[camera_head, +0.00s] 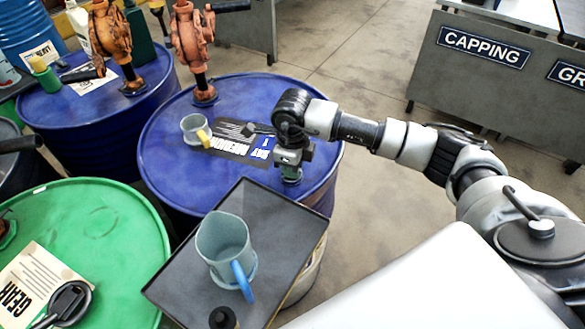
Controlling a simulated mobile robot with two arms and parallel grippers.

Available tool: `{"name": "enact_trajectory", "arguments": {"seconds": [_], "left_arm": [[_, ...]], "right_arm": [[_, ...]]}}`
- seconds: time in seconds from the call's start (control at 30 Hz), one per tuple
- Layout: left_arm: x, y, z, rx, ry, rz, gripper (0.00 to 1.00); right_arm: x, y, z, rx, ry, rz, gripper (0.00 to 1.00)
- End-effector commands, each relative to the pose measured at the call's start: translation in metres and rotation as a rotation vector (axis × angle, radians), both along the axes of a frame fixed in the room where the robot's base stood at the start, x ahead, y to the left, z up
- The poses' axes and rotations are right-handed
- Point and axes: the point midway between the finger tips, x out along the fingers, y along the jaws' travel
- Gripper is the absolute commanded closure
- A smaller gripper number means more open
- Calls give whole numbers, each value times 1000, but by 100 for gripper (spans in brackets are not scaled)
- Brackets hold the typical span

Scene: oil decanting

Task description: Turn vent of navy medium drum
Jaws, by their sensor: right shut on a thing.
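The navy medium drum (168,150) stands in the middle, with a dark and blue label lying upside down on its lid. The gripper body hides the upper part of the vent. My left gripper is not in view.
An orange pump (192,40) and a clear cup (195,129) stand on the same lid. A black tray (180,287) with a grey jug (223,245) is in front. A green drum (100,225) is at left, another blue drum (60,112) behind. Open floor lies right.

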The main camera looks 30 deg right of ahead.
Motion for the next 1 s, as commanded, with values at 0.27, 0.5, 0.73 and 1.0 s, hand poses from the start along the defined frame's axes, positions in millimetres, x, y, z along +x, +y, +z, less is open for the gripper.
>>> {"name": "enact_trajectory", "arguments": {"seconds": [0.27, 0.5, 0.73, 1.0], "left_arm": [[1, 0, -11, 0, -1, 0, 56], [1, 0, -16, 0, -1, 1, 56], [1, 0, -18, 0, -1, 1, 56], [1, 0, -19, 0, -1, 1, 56]], "right_arm": [[0, 0, 0, 0, -3, -248, 100], [0, 0, 1, 0, -3, -414, 100], [0, 0, 2, 0, -3, -507, 100], [0, 0, 2, 0, -3, -545, 100]]}}
